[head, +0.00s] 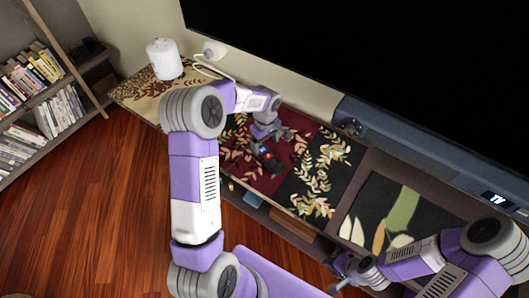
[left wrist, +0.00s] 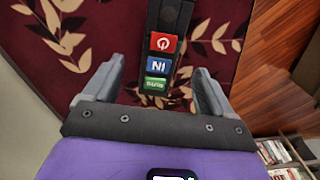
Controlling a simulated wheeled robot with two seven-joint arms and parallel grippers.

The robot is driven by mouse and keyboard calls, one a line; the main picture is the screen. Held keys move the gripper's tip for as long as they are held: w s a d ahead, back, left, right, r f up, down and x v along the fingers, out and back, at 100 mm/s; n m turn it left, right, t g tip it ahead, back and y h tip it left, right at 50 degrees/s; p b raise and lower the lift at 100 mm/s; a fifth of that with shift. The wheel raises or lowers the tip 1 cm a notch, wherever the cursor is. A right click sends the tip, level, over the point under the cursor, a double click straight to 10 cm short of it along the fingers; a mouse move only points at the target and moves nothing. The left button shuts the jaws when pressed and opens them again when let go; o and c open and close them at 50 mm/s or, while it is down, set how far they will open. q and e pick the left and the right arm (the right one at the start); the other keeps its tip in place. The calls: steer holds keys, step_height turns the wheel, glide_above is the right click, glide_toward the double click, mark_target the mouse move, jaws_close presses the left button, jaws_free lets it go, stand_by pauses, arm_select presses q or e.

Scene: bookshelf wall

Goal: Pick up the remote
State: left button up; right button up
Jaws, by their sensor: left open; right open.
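The remote (head: 268,158) is a dark bar lying on the dark red, leaf-patterned part of the cabinet top. In the left wrist view the remote (left wrist: 163,42) points away from me, with red, blue and green buttons at its near end; its far end is cut off by the frame. My left gripper (head: 271,138) is open over it. In the left wrist view its two fingers (left wrist: 157,78) stand on either side of the remote's near end, apart from it. My right gripper (head: 337,274) is open and empty at the cabinet's front edge.
A large dark screen (head: 400,70) and a soundbar (head: 420,150) run along the back of the cabinet. A white cylinder (head: 164,60) stands at the cabinet's left end. A bookshelf (head: 45,100) is at the far left. The wooden floor (head: 90,210) is clear.

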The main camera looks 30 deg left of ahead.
mark_target(263, 150)
arm_select(q)
steer(key=f+b, duration=0.1)
steer(key=f, duration=0.1)
steer(key=a+f, duration=0.1)
steer(key=f, duration=0.2)
steer(key=shift+w+b, duration=0.15)
steer(key=shift+b, duration=0.2)
steer(key=shift+r, duration=0.1)
steer(key=c, duration=1.2)
